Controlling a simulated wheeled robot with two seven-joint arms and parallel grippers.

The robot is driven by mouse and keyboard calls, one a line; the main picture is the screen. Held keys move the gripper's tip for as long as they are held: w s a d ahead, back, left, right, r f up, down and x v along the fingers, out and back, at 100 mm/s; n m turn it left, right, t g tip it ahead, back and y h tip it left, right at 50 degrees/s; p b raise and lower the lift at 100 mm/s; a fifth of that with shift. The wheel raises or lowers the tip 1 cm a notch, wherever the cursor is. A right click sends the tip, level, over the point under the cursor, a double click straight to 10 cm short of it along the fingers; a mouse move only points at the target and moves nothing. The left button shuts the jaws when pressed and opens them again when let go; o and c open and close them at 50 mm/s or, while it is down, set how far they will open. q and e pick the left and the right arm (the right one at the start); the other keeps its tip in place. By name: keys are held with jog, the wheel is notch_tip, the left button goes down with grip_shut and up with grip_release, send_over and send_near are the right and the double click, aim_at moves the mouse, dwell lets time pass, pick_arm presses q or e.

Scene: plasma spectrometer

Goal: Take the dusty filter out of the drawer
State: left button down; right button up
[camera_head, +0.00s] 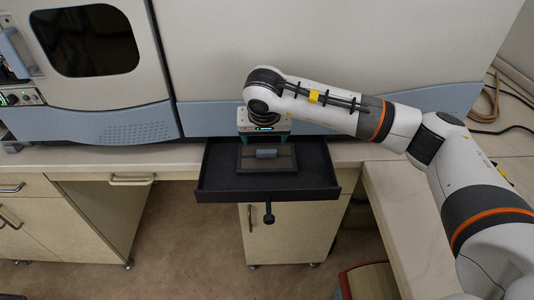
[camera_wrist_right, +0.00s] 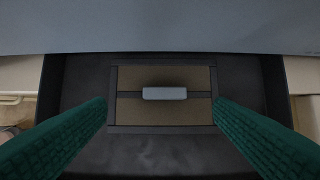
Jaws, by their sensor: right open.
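The dusty filter (camera_head: 284,161) is a flat, brownish panel in a dark frame with a small grey handle bar across its middle. It lies in the black open drawer (camera_head: 317,180). In the right wrist view the filter (camera_wrist_right: 135,108) shows brown panels, with its grey handle (camera_wrist_right: 165,93) at the centre. My right gripper (camera_head: 264,142) is above the back part of the drawer, pointing down. In the right wrist view its green fingers (camera_wrist_right: 160,112) stand wide apart, one to each side of the filter, with nothing between them. My left gripper is not in view.
The drawer juts out from the spectrometer (camera_head: 330,50) over the counter's front edge, with a black knob (camera_head: 268,214) at its front. The spectrometer's blue-grey lower panel stands right behind the gripper. Bare counter (camera_head: 400,225) lies to the right.

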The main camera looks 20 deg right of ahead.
aim_at(267, 151)
jog(key=shift+w+d+f, duration=0.1)
jog(key=shift+w+f, duration=0.15)
jog(key=shift+f, duration=0.25)
jog(key=shift+w+d+f, duration=0.1)
jog(key=shift+f, duration=0.15)
jog(key=p+x, duration=0.1)
jog(key=x, duration=0.1)
jog(key=p+x, duration=0.1)
jog(key=x, duration=0.1)
jog(key=shift+d+f, duration=0.2)
jog(key=shift+f, duration=0.45)
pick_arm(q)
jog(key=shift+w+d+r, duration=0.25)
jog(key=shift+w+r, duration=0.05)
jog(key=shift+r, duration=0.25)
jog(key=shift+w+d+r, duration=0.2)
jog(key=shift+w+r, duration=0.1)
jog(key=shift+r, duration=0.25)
pick_arm(e)
jog(key=c, duration=1.1)
